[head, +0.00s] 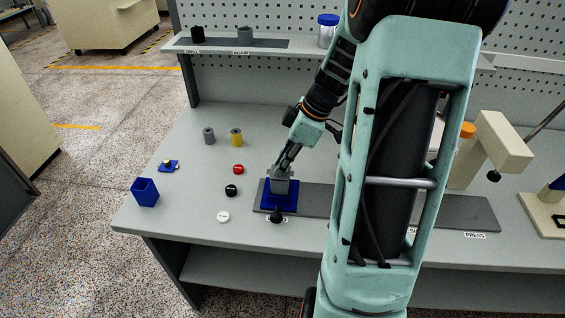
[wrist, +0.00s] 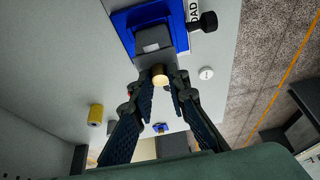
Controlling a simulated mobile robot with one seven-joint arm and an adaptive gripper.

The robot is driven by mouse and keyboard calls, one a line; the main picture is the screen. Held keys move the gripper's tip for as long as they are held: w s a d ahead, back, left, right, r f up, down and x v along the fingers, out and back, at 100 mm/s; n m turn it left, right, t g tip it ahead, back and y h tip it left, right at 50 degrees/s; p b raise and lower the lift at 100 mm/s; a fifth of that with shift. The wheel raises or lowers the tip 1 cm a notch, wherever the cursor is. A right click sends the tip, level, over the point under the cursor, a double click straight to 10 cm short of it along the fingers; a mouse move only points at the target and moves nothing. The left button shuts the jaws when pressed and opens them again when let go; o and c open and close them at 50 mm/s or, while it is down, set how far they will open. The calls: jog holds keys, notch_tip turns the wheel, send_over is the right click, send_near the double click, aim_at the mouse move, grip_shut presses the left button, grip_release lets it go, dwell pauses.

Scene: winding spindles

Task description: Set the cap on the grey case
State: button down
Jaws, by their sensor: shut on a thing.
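A grey squarish case (head: 281,186) stands in a blue holder (head: 293,208) with a black knob, on a dark strip of the bench. In the wrist view the grey case (wrist: 153,39) sits in the blue holder (wrist: 122,20). My gripper (head: 284,167) is right above the case. In the wrist view my gripper (wrist: 163,82) is shut on a small brass-coloured round piece (wrist: 159,75), which looks like the cap. Its end lies close to the case's face; I cannot tell whether they touch. In the head view my gripper hides the piece.
Red (head: 238,169), black (head: 231,190) and white (head: 223,217) discs lie left of the holder. Grey (head: 208,136) and yellow (head: 236,138) cylinders stand behind them. A blue bin (head: 145,192) is near the left edge. A cream press (head: 491,150) stands right.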

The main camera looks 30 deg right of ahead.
jog(key=shift+f+b, duration=0.3)
jog(key=shift+b, duration=0.1)
dwell(0.3)
jog(key=c, duration=1.8)
grip_release()
notch_tip(320, 180, up, 10)
